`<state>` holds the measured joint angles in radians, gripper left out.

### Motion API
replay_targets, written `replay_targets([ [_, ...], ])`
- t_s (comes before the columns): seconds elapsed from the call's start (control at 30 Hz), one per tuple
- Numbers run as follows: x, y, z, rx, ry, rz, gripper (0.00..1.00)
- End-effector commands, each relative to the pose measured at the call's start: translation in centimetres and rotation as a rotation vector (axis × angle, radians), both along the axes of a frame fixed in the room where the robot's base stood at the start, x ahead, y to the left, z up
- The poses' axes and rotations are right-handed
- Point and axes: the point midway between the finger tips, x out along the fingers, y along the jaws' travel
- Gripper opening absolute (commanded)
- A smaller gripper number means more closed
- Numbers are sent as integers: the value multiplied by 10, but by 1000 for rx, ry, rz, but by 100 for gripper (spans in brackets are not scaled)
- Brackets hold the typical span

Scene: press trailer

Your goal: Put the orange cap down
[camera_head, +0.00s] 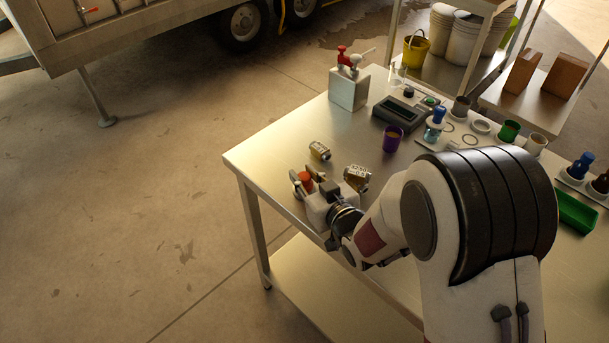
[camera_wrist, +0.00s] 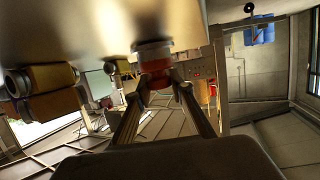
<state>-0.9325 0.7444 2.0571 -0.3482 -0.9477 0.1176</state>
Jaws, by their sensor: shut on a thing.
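The orange cap (camera_head: 305,177) is between the fingers of my gripper (camera_head: 304,183), near the left end of the metal table (camera_head: 262,160). In the wrist view the cap (camera_wrist: 157,82) shows between the two fingertips (camera_wrist: 162,92), with a pale rim on its table side. My gripper is shut on it. The cap is close to the table top; I cannot tell whether it touches.
A purple cup (camera_head: 392,138), a grey scale-like device (camera_head: 405,113) and a white box with a red-topped part (camera_head: 348,90) stand farther back. Several small cups and bottles line the right side, with a green tray (camera_head: 575,212). The table's left corner is clear.

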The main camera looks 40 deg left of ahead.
Motion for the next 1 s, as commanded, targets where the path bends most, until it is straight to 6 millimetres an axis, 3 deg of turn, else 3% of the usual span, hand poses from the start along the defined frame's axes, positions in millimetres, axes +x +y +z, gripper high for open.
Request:
replay_targets([
  [0.23, 0, 0, -3, 0, 0, 0, 0],
  [0.27, 0, 0, -3, -1, 0, 0, 29],
  [0.3, 0, 0, -3, -1, 0, 0, 38],
  [0.8, 0, 0, 1, 0, 0, 0, 38],
  [1.0, -3, -10, 3, -1, 1, -1, 38],
])
